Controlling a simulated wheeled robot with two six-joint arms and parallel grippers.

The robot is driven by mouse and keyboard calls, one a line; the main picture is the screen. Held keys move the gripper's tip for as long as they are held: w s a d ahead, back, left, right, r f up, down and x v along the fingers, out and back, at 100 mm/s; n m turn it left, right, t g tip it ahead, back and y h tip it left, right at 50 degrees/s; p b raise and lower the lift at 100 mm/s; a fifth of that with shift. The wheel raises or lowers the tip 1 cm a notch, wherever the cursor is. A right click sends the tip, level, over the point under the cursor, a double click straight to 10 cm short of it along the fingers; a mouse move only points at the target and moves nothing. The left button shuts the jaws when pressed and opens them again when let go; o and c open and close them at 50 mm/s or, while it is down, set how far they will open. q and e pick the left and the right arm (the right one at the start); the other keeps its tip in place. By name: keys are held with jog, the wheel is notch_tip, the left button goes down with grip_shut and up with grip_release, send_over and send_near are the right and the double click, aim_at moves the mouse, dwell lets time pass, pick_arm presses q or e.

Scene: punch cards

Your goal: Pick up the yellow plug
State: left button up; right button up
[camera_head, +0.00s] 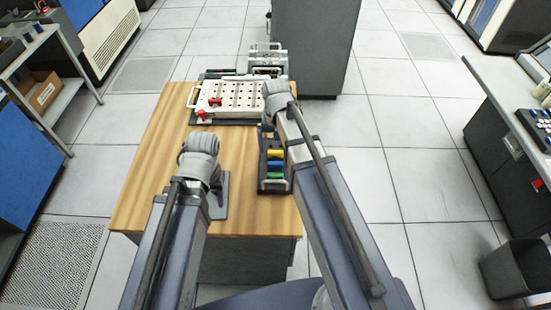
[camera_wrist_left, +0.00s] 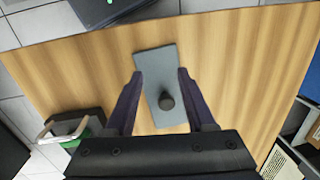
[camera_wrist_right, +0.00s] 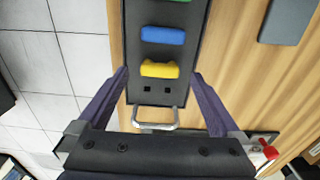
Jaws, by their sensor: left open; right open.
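The yellow plug (camera_head: 275,155) sits in a dark plug rack (camera_head: 262,180) at the right edge of the wooden table. In the right wrist view the yellow plug (camera_wrist_right: 160,69) lies between the open fingers, at the end of the row near two empty holes and a metal handle. My right gripper (camera_wrist_right: 163,75) is open and empty above the rack; in the head view its arm partly covers the rack's far end. My left gripper (camera_wrist_left: 158,75) is open above a grey plate (camera_wrist_left: 153,62) with a dark knob (camera_wrist_left: 166,102).
A blue plug (camera_head: 275,166) and a green plug (camera_head: 274,177) sit beside the yellow one in the rack. A white board (camera_head: 240,94) with holes and red parts stands at the table's back. Bare wood (camera_head: 150,160) is free at the left.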

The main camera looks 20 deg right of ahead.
aim_at(276, 156)
notch_tip(276, 156, down, 2)
jog(key=shift+f+b, duration=0.15)
jog(key=shift+b, duration=0.5)
jog(key=c, duration=1.2)
